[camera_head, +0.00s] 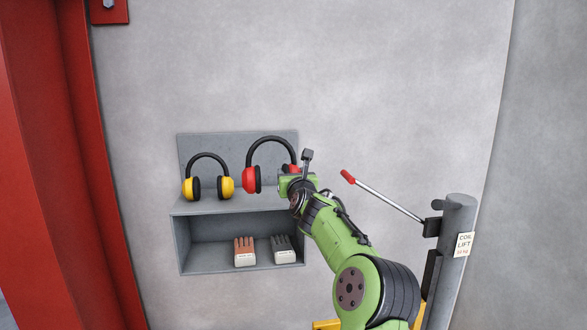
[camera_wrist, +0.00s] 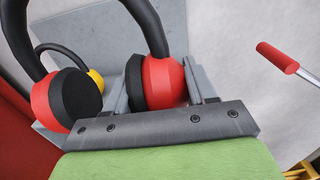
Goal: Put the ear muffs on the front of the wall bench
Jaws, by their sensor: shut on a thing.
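The red and black ear muffs (camera_head: 251,180) are at the right end of the grey wall bench (camera_head: 250,204), band upward. My gripper (camera_head: 293,176) is shut on their right cup. In the wrist view the gripper (camera_wrist: 158,88) has one finger on each side of that red cup (camera_wrist: 160,83), and the other cup hangs free at left. I cannot tell whether the red pair touches the bench top. Yellow and black ear muffs (camera_head: 226,187) stand upright on the bench's left part and show partly in the wrist view (camera_wrist: 95,77).
The bench has a back panel and an open lower compartment, with orange (camera_head: 245,247) and dark (camera_head: 281,245) gloves in it. A red-tipped lever (camera_head: 385,198) on a grey post (camera_head: 455,235) is close to my arm at right. A red column (camera_head: 50,150) stands at left.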

